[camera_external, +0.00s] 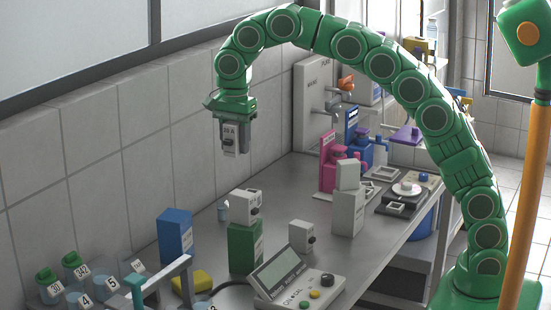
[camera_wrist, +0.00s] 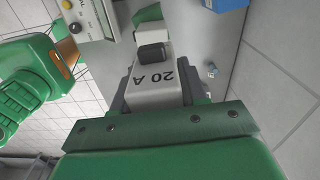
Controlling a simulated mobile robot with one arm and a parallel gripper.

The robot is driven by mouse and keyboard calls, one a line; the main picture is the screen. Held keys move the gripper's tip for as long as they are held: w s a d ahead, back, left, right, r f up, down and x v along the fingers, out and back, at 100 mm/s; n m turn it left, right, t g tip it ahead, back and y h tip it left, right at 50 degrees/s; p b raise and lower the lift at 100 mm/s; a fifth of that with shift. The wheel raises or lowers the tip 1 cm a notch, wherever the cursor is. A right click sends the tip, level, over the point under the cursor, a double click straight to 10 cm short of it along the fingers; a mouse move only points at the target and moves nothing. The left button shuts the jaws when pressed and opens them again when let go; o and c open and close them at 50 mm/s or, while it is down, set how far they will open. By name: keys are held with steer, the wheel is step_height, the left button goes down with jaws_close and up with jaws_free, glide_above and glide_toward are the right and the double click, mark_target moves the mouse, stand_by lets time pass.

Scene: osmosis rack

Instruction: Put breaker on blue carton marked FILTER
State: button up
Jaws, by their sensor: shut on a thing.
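My gripper (camera_external: 236,149) is shut on a white breaker (camera_external: 229,139) and holds it high above the bench, near the wall. In the wrist view the held breaker (camera_wrist: 153,80) shows a "20 A" label and a dark switch, with the gripper fingers on both its sides. The blue carton (camera_external: 175,236) stands upright on the bench, below and to the left of my gripper; its top looks bare. Its marking is too small to read. A blue block at the top right of the wrist view (camera_wrist: 227,4) looks like the same carton.
A green carton (camera_external: 244,250) with a white breaker (camera_external: 246,206) on top stands right of the blue carton. Another breaker (camera_external: 302,236) stands on the bench. A white carton (camera_external: 347,214) has a white block on top. A control box (camera_external: 285,283) and numbered bottles (camera_external: 77,267) are nearer.

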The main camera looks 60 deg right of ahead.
steer(key=shift+s+a+m, duration=0.25)
steer(key=shift+a+m, duration=0.15)
steer(key=shift+a, duration=0.25)
steer(key=shift+d+f, duration=0.1)
steer(key=shift+f, duration=2.3)
steer(key=shift+w+f, duration=0.15)
steer(key=shift+w, duration=0.05)
steer(key=w+a+f, duration=0.3)
steer(key=w+f, duration=0.1)
steer(key=w, duration=0.4)
glide_above(184, 217)
steer(key=shift+s+d+f, duration=0.1)
steer(key=shift+s+f, duration=0.05)
steer(key=shift+f, duration=2.6)
steer(key=shift+f, duration=1.7)
steer(key=shift+f, duration=0.15)
